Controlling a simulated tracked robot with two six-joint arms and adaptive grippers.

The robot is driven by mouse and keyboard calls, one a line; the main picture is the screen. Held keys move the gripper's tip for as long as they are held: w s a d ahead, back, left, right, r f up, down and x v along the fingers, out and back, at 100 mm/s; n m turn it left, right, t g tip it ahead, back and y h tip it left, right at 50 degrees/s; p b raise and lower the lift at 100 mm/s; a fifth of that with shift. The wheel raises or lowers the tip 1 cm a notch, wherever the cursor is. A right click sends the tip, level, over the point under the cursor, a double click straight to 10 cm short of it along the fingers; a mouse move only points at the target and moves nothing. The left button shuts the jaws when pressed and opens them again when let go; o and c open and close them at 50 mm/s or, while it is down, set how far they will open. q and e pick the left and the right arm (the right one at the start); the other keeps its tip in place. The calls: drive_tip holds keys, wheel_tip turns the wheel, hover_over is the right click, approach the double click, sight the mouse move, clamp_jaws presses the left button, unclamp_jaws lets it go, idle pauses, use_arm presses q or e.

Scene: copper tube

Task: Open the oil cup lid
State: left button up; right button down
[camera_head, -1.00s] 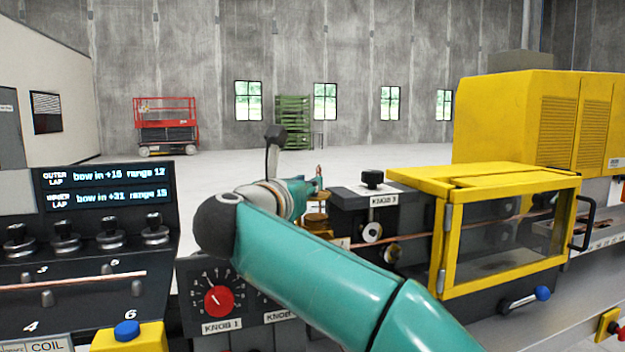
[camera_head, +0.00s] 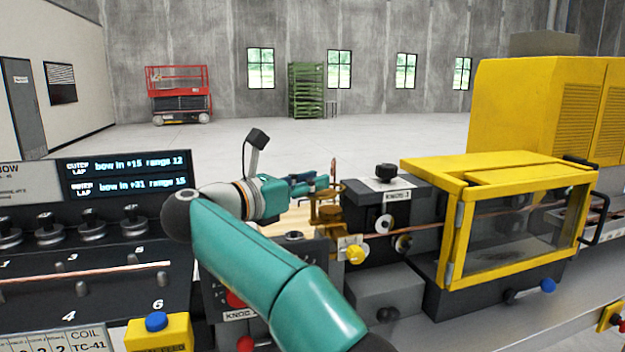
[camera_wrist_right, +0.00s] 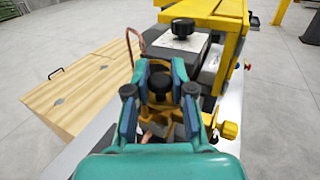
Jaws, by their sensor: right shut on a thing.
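The brass oil cup (camera_head: 325,213) stands on the machine left of the black knob block. My right gripper (camera_head: 325,182) is at its top, with the fingers pointing right in the head view. In the right wrist view, the fingers of my right gripper (camera_wrist_right: 163,70) are closed on both sides of a dark round knob (camera_wrist_right: 159,84), which looks like the oil cup lid. Brass parts show below and beside the fingers. The fingers hide much of the lid, and I cannot tell whether it is lifted. My left gripper is not in view.
The black block with a top knob (camera_head: 386,172) and the yellow guard box (camera_head: 455,235) stand close on the right. A copper tube (camera_head: 440,224) runs across the machine. A control panel (camera_head: 125,178) is on the left. A wooden box (camera_wrist_right: 85,85) stands behind the machine.

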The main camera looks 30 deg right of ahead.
drive_tip(key=shift+r, duration=0.1)
drive_tip(key=c, duration=1)
unclamp_jaws()
drive_tip(key=shift+w+d, duration=0.1)
drive_tip(key=v, duration=1.2)
drive_tip(key=shift+f, duration=0.25)
